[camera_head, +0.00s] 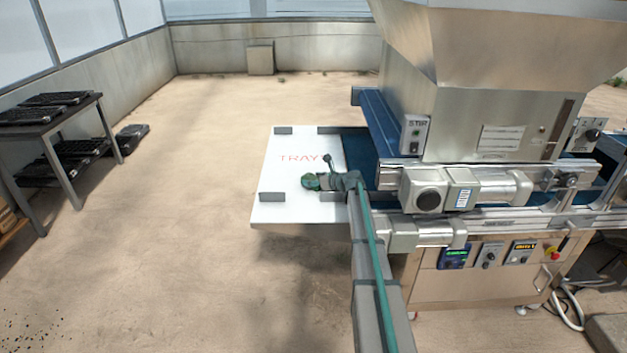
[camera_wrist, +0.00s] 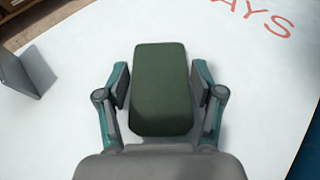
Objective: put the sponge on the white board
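The dark green sponge (camera_wrist: 161,88) shows in the wrist view over the white board (camera_wrist: 60,125), between the two fingers of my gripper (camera_wrist: 160,87). A narrow gap shows between each finger pad and the sponge's side, so my gripper is open around it. The sponge looks flat on the board, though its underside is hidden. In the head view, the white board (camera_head: 282,172) lies at the left end of the machine, and my gripper (camera_head: 313,181) is low over its front half. The sponge is too small to make out clearly there.
Grey blocks stand at the board's corners, one at the front left (camera_head: 271,197). The seeder machine (camera_head: 480,130) with its blue belt adjoins the board on the right. A table with black trays (camera_head: 50,115) is far left. The floor between is clear.

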